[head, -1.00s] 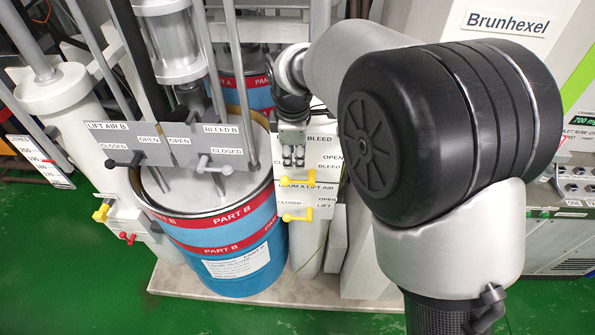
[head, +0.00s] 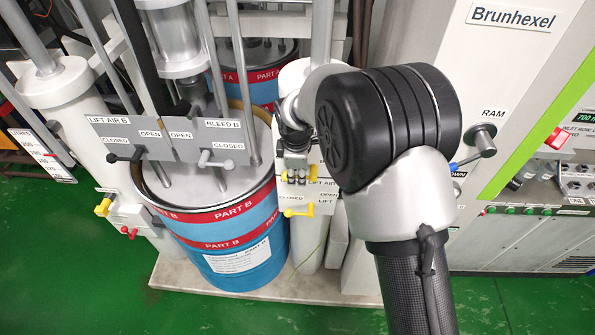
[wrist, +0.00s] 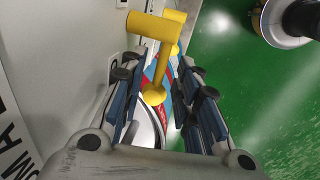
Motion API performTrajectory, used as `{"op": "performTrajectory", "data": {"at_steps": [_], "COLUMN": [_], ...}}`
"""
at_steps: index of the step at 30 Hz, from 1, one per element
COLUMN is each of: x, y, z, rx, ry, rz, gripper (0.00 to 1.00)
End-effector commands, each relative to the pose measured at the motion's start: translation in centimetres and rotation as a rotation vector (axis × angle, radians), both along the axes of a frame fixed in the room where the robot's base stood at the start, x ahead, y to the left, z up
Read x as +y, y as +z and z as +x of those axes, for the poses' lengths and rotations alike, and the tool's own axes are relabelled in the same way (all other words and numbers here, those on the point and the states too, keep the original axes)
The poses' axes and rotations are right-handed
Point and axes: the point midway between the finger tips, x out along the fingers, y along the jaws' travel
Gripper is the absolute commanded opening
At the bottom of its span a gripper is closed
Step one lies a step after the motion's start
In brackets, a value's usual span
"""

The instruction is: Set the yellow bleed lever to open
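My gripper (head: 297,177) is in front of the valve panel to the right of the drum, pointing down. In the wrist view my gripper (wrist: 163,85) is open, with a yellow lever (wrist: 155,27) in the gap between its fingers; I cannot tell whether either finger touches it. Part of a second yellow lever (wrist: 174,17) shows just behind. In the head view the lower yellow lever (head: 298,212) shows on the plate by the LIFT AIR label; the upper one is mostly hidden by my gripper. The bleed lever's exact setting cannot be read.
The PART B drum (head: 225,245) stands close at left, under a grey plate (head: 180,140) with black and grey levers. Another yellow lever (head: 103,207) and a red one (head: 128,233) are further left. A blue-tipped RAM lever (head: 470,158) is at right. Green floor (head: 90,290) is clear in front.

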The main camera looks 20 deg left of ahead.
Motion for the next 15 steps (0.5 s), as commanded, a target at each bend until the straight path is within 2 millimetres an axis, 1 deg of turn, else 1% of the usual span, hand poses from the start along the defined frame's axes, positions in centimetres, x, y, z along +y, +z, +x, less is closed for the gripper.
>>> {"op": "performTrajectory", "data": {"at_steps": [1,2,13,15], "x": [0.0,0.01,0.03,0.05], "y": [0.02,0.03,0.05,0.05], "z": [0.01,0.0,-0.02,-0.01], "rx": [0.0,0.0,0.0,0.0], "ry": [0.0,0.0,0.0,0.0], "rz": [0.0,0.0,0.0,0.001], "gripper": [0.28,0.26,0.01,0.0]}}
